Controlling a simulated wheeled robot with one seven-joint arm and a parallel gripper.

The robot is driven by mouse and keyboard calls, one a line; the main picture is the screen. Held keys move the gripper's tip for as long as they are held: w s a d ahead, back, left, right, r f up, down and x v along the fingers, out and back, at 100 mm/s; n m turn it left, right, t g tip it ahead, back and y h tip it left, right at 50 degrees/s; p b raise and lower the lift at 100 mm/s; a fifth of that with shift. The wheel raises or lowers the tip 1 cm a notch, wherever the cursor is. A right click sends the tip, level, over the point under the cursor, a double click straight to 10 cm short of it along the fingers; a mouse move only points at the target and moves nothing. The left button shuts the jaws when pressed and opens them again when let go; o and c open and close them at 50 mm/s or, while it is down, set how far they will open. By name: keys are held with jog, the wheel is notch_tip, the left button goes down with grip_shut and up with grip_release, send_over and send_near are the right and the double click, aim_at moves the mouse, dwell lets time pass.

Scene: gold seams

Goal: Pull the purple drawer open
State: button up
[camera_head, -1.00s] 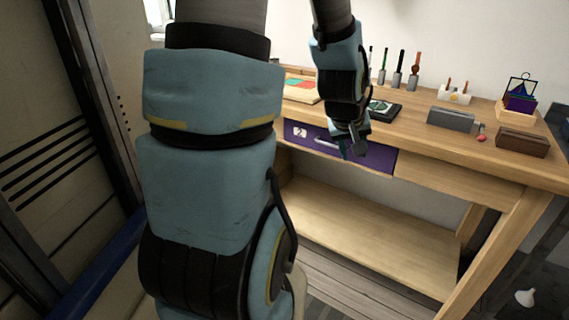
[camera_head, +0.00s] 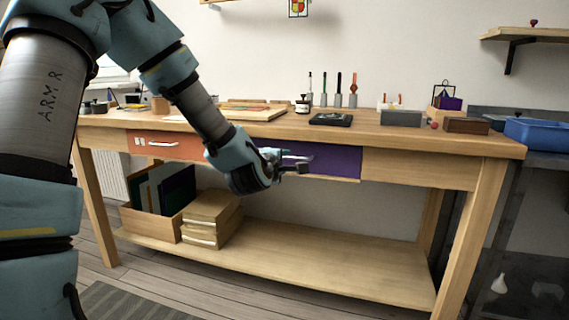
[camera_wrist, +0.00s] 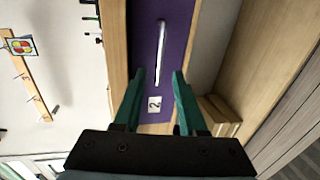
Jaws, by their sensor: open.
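The purple drawer (camera_head: 336,161) is under the tabletop and looks shut, its front flush with the workbench. In the wrist view, the purple front (camera_wrist: 177,35) fills the upper middle, with a white bar handle (camera_wrist: 162,40) and a card marked 2 (camera_wrist: 154,104). In the wrist view, the green fingers of my gripper (camera_wrist: 158,77) are apart, with the handle's lower end showing between the tips. I cannot tell how far off the handle is in depth.
An orange drawer (camera_head: 168,145) with a white handle is to the left on the workbench (camera_head: 440,145). A dark tray (camera_head: 331,119) and grey block (camera_head: 401,118) sit on top.

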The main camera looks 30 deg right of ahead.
aim_at(294, 158)
jog(key=x, duration=0.7)
jog(key=shift+w+d, duration=0.15)
jog(key=shift+d, duration=0.1)
grip_shut()
dwell(1.1)
